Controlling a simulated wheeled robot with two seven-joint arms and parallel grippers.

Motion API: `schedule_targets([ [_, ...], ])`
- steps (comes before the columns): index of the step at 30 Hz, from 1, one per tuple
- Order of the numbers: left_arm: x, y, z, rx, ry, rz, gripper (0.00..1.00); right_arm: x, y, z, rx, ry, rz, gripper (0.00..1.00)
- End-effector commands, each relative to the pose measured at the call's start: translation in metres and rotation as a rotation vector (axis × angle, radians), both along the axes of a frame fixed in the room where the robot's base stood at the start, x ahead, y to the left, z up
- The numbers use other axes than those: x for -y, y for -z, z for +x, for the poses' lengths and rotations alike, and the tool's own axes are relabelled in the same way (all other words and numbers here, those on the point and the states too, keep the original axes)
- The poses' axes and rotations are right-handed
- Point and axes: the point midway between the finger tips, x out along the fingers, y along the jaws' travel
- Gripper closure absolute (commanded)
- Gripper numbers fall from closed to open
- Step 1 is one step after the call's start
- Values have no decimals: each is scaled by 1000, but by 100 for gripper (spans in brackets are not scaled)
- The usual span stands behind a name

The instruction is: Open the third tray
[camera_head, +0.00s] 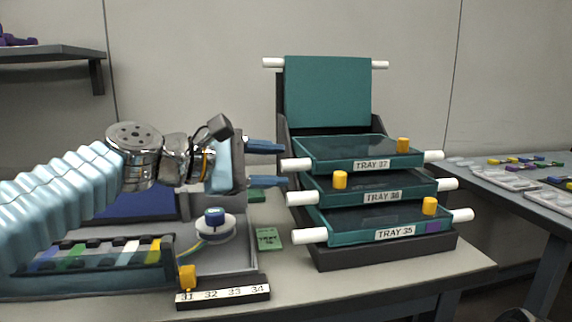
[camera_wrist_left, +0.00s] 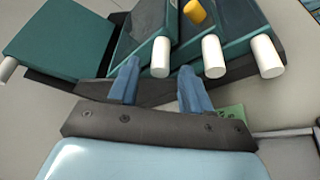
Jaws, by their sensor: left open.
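A stack of teal hinged trays stands on the table. The top one is a teal panel (camera_head: 328,92) swung up at the back. Below it lie TRAY 37 (camera_head: 372,165), TRAY 36 (camera_head: 382,197) and TRAY 35 (camera_head: 394,233), all flat, with white handles at both sides. My left gripper (camera_head: 282,164) is open and empty, just left of TRAY 37's left handle (camera_head: 297,165), one finger higher and one lower than it. In the left wrist view that handle (camera_wrist_left: 160,57) appears between and beyond the fingertips (camera_wrist_left: 158,78). My right gripper is not in view.
Yellow clips (camera_head: 403,145) sit on the trays. A fibre spool (camera_head: 215,226), a green card (camera_head: 268,239) and a numbered strip (camera_head: 222,294) lie left of the stack. A side table (camera_head: 521,188) with parts stands at right.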

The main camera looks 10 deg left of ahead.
Motion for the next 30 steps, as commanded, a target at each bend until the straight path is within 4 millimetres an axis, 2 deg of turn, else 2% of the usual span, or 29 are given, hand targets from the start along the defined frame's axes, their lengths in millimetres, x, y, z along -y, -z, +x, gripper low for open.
schedule_targets([
  [6,21,5,16,-1,1,1,52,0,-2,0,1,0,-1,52],
  [17,25,7,19,1,-1,-1,53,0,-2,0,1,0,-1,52],
  [26,25,7,19,0,0,0,99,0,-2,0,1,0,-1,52],
  [30,25,7,19,0,0,0,100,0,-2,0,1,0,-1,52],
])
